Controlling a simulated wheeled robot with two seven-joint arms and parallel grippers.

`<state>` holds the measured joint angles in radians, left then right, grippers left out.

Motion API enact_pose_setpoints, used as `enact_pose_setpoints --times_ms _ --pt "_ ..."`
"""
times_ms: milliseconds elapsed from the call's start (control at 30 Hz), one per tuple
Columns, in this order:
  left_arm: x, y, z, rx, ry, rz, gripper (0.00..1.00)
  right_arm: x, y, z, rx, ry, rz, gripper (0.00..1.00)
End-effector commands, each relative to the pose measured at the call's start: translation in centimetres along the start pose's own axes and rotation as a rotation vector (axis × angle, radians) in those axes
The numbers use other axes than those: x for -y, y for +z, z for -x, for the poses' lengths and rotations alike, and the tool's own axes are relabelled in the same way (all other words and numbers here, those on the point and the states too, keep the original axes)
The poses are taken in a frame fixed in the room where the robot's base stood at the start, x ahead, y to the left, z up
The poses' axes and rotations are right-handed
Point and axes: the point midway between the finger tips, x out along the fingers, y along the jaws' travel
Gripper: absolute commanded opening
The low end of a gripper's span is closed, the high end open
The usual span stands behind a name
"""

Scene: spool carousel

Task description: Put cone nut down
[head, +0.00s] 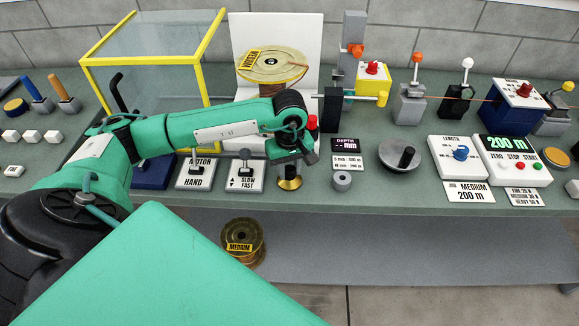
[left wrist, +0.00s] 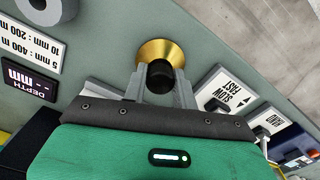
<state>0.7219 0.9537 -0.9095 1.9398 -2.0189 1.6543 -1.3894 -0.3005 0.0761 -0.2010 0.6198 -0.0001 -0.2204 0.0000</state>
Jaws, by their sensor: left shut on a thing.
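The cone nut is a brass cone with a dark knob. It shows below my left gripper in the head view (head: 289,183) and between the fingers in the left wrist view (left wrist: 153,50). My left gripper (head: 290,166) points down and is shut on the cone nut by its dark knob, with a grey finger on either side in the left wrist view (left wrist: 161,84). The wide brass end faces the green bench top (head: 380,190). I cannot tell whether it touches the bench or hangs just above it. My right gripper is not in view.
A grey ring (head: 342,181) lies right of the cone nut, below the depth display (head: 345,144). The slow/fast lever box (head: 245,178) stands close on the left. A large spool (head: 272,64) stands behind. A medium spool (head: 243,243) sits below the bench's front edge.

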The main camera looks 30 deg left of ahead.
Motion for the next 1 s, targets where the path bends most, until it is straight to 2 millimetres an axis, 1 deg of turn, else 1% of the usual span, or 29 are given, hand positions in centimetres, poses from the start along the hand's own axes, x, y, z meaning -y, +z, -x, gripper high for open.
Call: enact_pose_setpoints --times_ms 200,233,300,333,567,733,767,867,1000 --pt "0.0 0.0 -0.4 -0.001 0.001 0.000 0.02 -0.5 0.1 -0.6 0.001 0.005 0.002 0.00" --pt "0.0 0.0 -0.3 -0.001 0.000 0.000 0.34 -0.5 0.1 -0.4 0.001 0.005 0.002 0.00" --pt "0.0 0.0 -0.2 0.000 0.000 0.000 0.48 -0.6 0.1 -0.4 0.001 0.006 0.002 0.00" --pt "0.0 0.0 -0.3 0.000 0.000 0.001 0.50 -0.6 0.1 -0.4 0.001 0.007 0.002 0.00" --pt "0.0 0.0 -0.2 0.000 0.000 0.001 0.50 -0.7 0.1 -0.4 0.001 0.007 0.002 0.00" --pt "0.0 0.0 0.3 0.000 0.000 0.001 0.50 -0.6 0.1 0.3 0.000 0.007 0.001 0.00" --pt "-0.1 -0.1 0.5 -0.002 0.003 0.001 0.50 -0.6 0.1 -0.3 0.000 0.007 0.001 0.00" --pt "-0.1 -0.1 2.2 -0.004 0.005 0.001 0.50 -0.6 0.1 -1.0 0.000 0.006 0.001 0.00" --pt "-0.1 -0.1 5.3 -0.005 0.006 0.000 0.50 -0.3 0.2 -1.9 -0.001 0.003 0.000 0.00"
